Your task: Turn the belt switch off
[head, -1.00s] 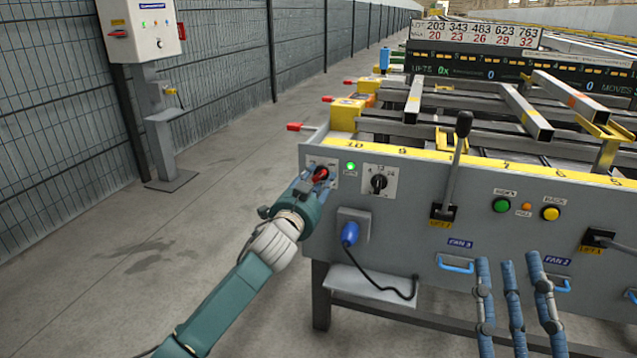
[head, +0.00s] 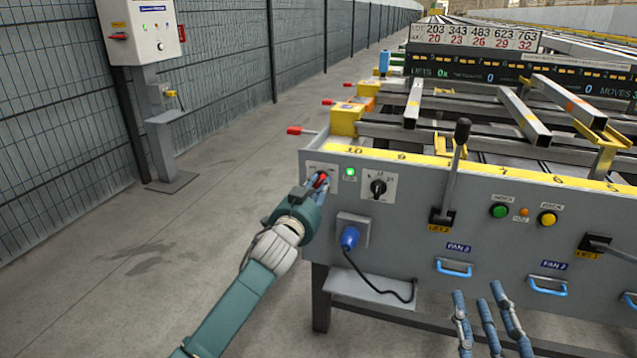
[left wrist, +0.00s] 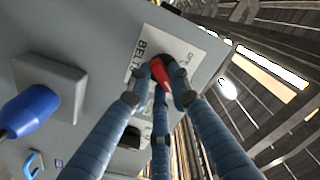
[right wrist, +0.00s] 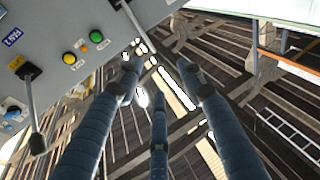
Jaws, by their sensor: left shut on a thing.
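The belt switch is a red handle (head: 320,180) on a white plate at the left end of the grey panel. It also shows in the left wrist view as a red knob (left wrist: 158,72) beside the printed word BELT (left wrist: 138,60). My left gripper (head: 316,184) is shut on the red handle, its blue fingers around it, hiding part of it. The handle looks tilted, but its exact setting is hard to read. A green lamp (head: 349,172) beside it is lit. My right gripper (head: 492,310) is open and empty in front of the panel's lower right part.
To the right of the switch are a black rotary knob (head: 378,187), a blue plug (head: 350,237) with a cable, and a black lever (head: 455,165). Green (head: 500,211) and yellow (head: 547,218) buttons sit further right.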

